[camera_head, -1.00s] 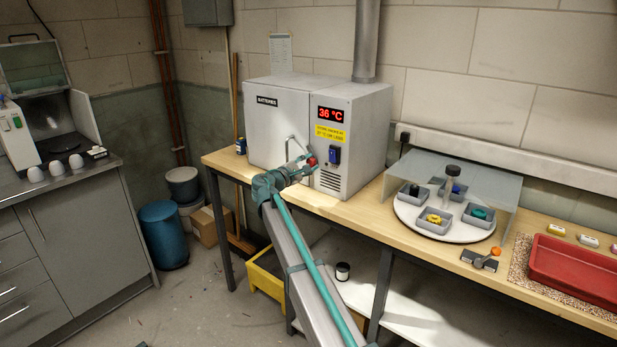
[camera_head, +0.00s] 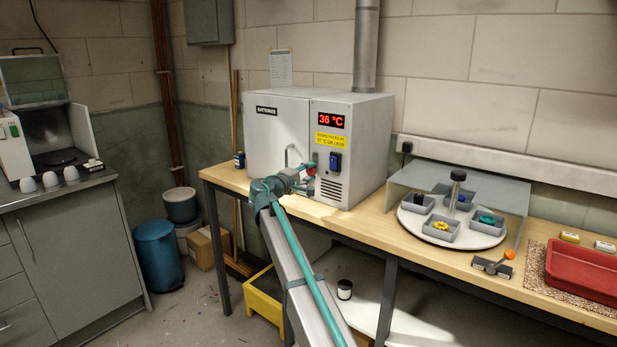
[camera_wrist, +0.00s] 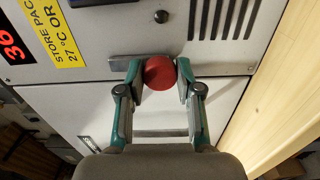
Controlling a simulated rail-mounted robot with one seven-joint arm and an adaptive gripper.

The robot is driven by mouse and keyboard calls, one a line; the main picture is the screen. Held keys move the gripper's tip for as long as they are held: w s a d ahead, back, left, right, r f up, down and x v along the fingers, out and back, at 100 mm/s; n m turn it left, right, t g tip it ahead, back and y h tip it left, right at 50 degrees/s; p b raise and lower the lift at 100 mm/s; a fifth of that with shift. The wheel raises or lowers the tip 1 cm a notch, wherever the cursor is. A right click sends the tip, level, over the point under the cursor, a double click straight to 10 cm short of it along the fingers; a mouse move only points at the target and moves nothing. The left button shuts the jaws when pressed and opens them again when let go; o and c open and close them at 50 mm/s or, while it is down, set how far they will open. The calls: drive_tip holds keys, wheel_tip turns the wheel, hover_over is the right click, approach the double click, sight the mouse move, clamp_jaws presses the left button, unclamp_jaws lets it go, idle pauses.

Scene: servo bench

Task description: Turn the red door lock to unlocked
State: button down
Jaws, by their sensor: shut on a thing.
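The red door lock (camera_wrist: 160,72) is a round red knob on the front of the grey battery cabinet (camera_head: 276,135). In the wrist view it sits between the two teal fingers of my gripper (camera_wrist: 159,78), which touch it from both sides. In the head view my gripper (camera_head: 305,183) is at the cabinet front, beside the door seam, and the knob (camera_head: 311,168) shows as a small red spot partly hidden by it. A grey plate (camera_wrist: 125,68) lies behind the knob. I cannot tell the lock's turned position.
The cabinet display (camera_head: 332,120) reads 36 °C above a yellow label (camera_head: 330,139). A door handle (camera_head: 290,153) is left of my gripper. A round white turntable (camera_head: 452,234) with several small trays, a lever box (camera_head: 492,266) and a red tray (camera_head: 585,272) stand at right.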

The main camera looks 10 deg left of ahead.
idle(0.3)
drive_tip(key=c, duration=0.8)
unclamp_jaws()
drive_tip(key=v, duration=1.2)
drive_tip(key=shift+f, duration=0.1)
